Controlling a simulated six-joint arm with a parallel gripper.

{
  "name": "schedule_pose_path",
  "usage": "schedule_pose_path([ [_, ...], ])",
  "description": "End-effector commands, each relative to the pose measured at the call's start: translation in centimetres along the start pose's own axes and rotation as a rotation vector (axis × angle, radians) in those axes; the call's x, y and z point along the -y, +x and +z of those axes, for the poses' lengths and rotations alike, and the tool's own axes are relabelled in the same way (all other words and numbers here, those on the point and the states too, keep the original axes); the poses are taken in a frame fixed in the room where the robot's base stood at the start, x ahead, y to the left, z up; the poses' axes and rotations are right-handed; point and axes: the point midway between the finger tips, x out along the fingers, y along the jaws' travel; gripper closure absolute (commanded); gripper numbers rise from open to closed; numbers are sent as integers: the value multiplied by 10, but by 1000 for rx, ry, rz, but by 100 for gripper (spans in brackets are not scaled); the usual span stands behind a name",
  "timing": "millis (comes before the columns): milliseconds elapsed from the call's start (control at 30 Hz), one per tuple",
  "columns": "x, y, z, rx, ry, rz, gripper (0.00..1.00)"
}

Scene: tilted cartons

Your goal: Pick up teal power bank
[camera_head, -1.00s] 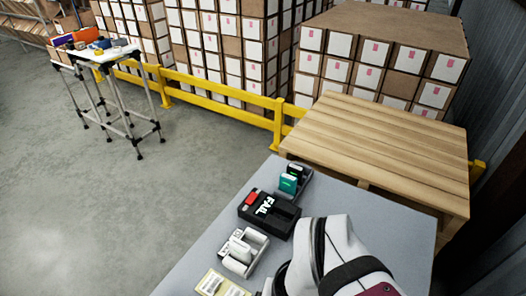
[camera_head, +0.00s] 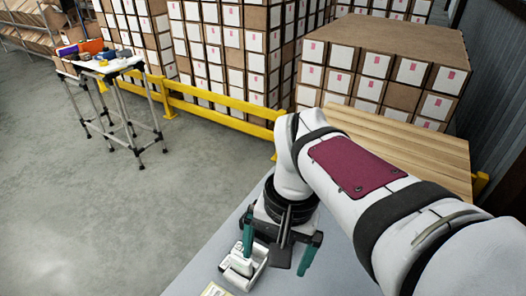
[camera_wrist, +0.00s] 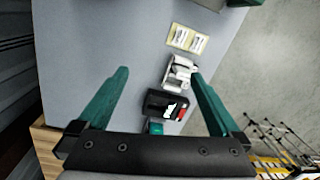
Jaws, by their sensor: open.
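The teal power bank (camera_wrist: 155,128) shows only in part in the wrist view, at the lower edge of the black FAIL tray (camera_wrist: 152,104), partly covered by my gripper's dark crossbar. In the head view my arm hides it. My gripper (camera_head: 277,252) has teal fingers spread wide and empty, pointing down above the grey table (camera_head: 330,262). In the wrist view the fingers of my gripper (camera_wrist: 160,74) stand on either side of the FAIL tray and power bank.
A white tray with white items (camera_head: 243,266) is left of my gripper, near yellow labelled cards (camera_wrist: 188,39). A wooden pallet (camera_head: 420,140) adjoins the table at the back. A yellow barrier (camera_head: 215,108) and stacked cartons (camera_head: 385,65) stand beyond.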

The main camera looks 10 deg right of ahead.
Motion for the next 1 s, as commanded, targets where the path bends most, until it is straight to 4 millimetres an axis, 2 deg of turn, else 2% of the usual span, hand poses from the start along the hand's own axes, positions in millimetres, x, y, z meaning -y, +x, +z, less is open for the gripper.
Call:
schedule_pose_path([
  [33, 16, -9, -52, -17, 30, 16, 0],
  [67, 24, -13, -83, -31, 48, 26, 0],
  [100, 32, -14, -124, -50, 73, 38, 0],
  [200, 43, -1, -215, -98, 137, 66, 0],
  [300, 42, 22, -278, -137, 189, 87, 0],
  [333, 41, 28, -291, -146, 201, 93, 0],
  [400, 38, 40, -312, -163, 223, 100, 0],
  [500, 35, 51, -325, -173, 238, 105, 0],
  [567, 33, 62, -328, -173, 239, 107, 0],
  [800, 25, 128, -337, -173, 238, 106, 0],
  [1000, 23, 157, -342, -175, 237, 104, 0],
])
